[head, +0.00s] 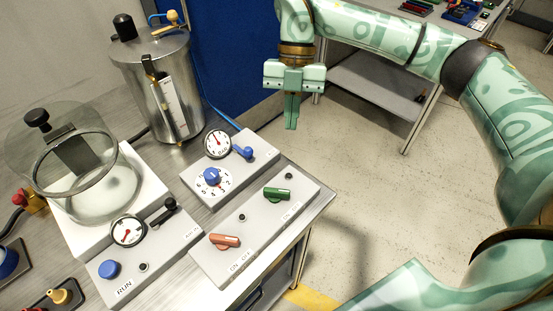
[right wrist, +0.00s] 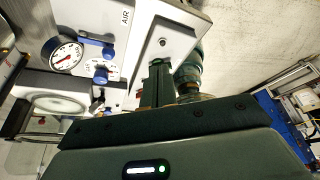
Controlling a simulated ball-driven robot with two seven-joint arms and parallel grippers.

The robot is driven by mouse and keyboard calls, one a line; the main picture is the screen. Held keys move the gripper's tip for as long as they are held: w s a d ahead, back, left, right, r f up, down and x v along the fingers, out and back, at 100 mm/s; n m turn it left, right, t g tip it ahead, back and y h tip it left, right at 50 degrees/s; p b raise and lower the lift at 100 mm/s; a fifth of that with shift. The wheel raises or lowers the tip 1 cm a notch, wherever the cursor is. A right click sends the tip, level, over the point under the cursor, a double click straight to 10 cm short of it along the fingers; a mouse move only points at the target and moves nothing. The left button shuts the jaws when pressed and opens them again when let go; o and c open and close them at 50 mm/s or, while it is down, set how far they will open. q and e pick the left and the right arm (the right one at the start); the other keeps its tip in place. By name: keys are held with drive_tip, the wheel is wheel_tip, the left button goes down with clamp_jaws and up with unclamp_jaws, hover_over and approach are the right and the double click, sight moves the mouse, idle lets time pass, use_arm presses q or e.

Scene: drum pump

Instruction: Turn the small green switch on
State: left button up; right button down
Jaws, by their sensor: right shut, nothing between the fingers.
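The small green switch (head: 277,194) sits on the right part of a grey switch panel (head: 245,258) at the table's right edge. Its handle lies roughly sideways in the head view, with a small dark indicator beside it. My right gripper (head: 291,126) is shut and empty, pointing down, above and beyond the panel, apart from the switch. My left gripper is not in view.
A red switch (head: 224,241) shares the panel. Next to it are a gauge box with a blue knob (head: 212,176) and blue lever (head: 242,152), and a box with a black lever (head: 168,205). A metal drum (head: 168,90) and glass vessel (head: 100,185) stand behind. Floor right of the table is clear.

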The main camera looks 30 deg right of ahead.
sight(277, 194)
drive_tip(key=b+x, duration=0.2)
drive_tip(key=x, duration=0.7)
drive_tip(key=shift+s+a+f+b, duration=0.1)
drive_tip(key=shift+f+b, duration=0.2)
drive_tip(key=shift+f, duration=0.1)
drive_tip(key=s+a, duration=0.2)
drive_tip(key=shift+s+f, duration=0.15)
drive_tip(key=shift+s, duration=0.15)
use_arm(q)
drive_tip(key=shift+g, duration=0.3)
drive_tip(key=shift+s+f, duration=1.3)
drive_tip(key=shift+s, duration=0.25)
use_arm(e)
drive_tip(key=shift+s+a, duration=0.25)
drive_tip(key=shift+s, duration=0.2)
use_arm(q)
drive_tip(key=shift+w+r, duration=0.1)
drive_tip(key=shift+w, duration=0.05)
